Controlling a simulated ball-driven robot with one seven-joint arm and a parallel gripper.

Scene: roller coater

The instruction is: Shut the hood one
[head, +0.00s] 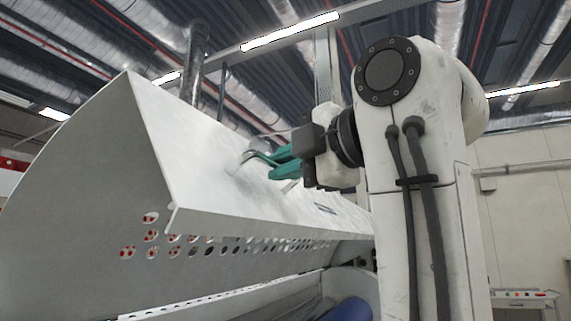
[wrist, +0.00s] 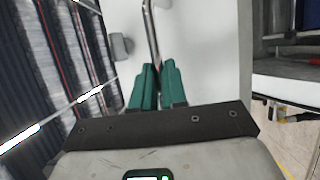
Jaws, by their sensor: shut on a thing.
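The hood (head: 185,140) is a large white sheet-metal cover with a slanted front face and a perforated lower strip. It stands raised, with a gap below its lower edge. A metal bar handle sits on its front face; it shows in the wrist view (wrist: 151,32) as a curved rod. My gripper (head: 283,162), with teal fingers, is shut on this handle. In the wrist view the fingers (wrist: 157,78) close around the rod's near end. The far end of the hood is hidden behind my arm in the head view.
Below the hood, a blue roller (head: 348,309) and a perforated rail (head: 225,297) show in the machine's opening. A vertical pipe (head: 193,65) stands behind the hood. A control panel (head: 525,296) is at lower right. The space above the hood looks free.

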